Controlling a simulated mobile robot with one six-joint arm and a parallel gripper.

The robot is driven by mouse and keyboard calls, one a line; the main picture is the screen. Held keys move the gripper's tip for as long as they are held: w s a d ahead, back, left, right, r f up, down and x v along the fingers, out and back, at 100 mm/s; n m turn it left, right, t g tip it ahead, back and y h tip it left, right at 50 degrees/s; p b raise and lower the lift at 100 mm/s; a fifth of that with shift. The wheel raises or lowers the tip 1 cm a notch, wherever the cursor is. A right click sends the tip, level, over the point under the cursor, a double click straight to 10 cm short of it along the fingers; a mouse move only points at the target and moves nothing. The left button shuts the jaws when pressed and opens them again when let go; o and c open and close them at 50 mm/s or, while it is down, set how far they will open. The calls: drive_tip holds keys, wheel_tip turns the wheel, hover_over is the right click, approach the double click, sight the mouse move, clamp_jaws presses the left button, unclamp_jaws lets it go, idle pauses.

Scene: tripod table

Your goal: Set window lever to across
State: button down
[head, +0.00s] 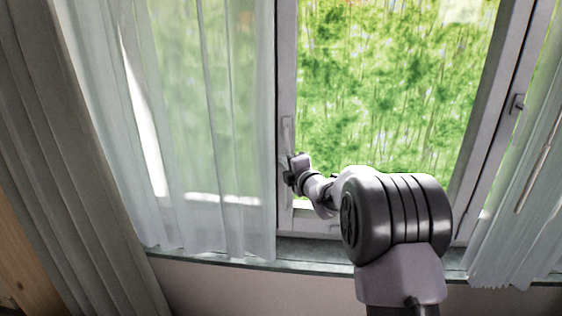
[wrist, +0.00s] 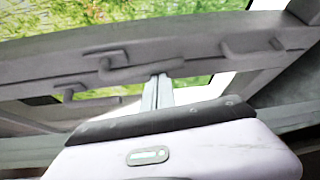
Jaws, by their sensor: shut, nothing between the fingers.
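The window lever (head: 287,126) is a grey handle on the left upright of the window frame in the head view. It looks upright, in line with that frame part. In the wrist view the lever (wrist: 128,75) lies along the frame bar, which runs sideways there. My gripper (head: 286,176) is at the frame just below the lever. In the wrist view the fingers of my gripper (wrist: 158,82) are shut and empty, with their tips close to the lever's free end. I cannot tell whether they touch it.
A sheer white curtain (head: 205,130) hangs just left of the lever. Another curtain (head: 525,200) hangs at the right. A second handle (head: 516,104) sits on the right window frame. The sill (head: 300,250) runs below. Glass with greenery behind fills the middle.

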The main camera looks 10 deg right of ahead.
drive_tip(key=s+d+r+n+g+h+p, duration=0.2)
drive_tip(key=d+r+n+g+h+p, duration=0.3)
drive_tip(key=n+p, duration=0.4)
wheel_tip(320, 180, up, 2)
drive_tip(key=d+h+p, duration=0.1)
drive_tip(key=d+p, duration=0.1)
drive_tip(key=p, duration=0.1)
drive_tip(key=shift+s+d+r+n+h, duration=0.25)
drive_tip(key=shift+d+n+h, duration=0.1)
drive_tip(key=shift+n+h, duration=0.05)
drive_tip(key=shift+r, duration=0.2)
idle(0.5)
drive_tip(key=shift+f, duration=0.15)
wheel_tip(320, 180, down, 5)
drive_tip(key=b, duration=0.5)
drive_tip(key=p+v, duration=0.1)
drive_tip(key=v, duration=1)
drive_tip(key=shift+w+a+r, duration=0.2)
drive_tip(key=shift+a+r, duration=0.05)
drive_tip(key=shift+r, duration=0.15)
